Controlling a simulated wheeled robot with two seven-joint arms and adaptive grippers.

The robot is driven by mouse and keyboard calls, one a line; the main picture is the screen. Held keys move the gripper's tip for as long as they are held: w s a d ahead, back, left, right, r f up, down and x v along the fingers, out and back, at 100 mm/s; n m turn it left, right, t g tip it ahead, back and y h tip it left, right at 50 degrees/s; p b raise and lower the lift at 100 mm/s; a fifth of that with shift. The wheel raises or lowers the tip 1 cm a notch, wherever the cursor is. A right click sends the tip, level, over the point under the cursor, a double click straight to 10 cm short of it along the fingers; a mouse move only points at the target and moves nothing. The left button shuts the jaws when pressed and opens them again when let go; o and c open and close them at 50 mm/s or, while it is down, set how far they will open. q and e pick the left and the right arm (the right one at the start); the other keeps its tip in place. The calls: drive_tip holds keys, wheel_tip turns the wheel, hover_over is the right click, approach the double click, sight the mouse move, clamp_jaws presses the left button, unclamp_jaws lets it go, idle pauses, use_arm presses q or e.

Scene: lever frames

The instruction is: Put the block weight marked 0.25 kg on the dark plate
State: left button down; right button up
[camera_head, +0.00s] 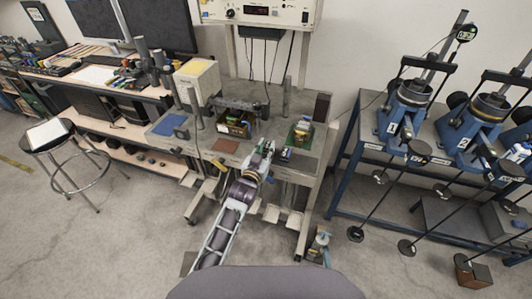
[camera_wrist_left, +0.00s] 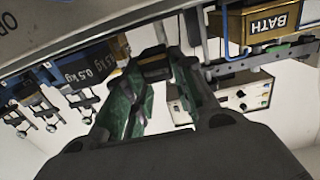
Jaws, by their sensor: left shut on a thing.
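My left gripper (camera_head: 266,147) is over the front of the grey bench, right of a red-brown flat plate (camera_head: 226,146). In the left wrist view its green-padded fingers (camera_wrist_left: 155,75) are shut on a small dark block (camera_wrist_left: 154,64); I cannot read a mark on it. A blue plate (camera_head: 172,125) lies at the bench's left. I cannot tell which surface is the dark plate. My right gripper is not visible.
A brown open box (camera_head: 234,127) stands behind the gripper. A green tray (camera_head: 301,134) with small items is to its right. Blue lever frames (camera_head: 402,118) stand on the right-hand table.

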use_arm(q)
drive_tip(key=shift+f, duration=1.05)
drive_tip(key=shift+f, duration=0.1)
drive_tip(key=c, duration=1.2)
unclamp_jaws()
drive_tip(key=shift+b+v, duration=0.5)
drive_tip(key=shift+v, duration=5.5)
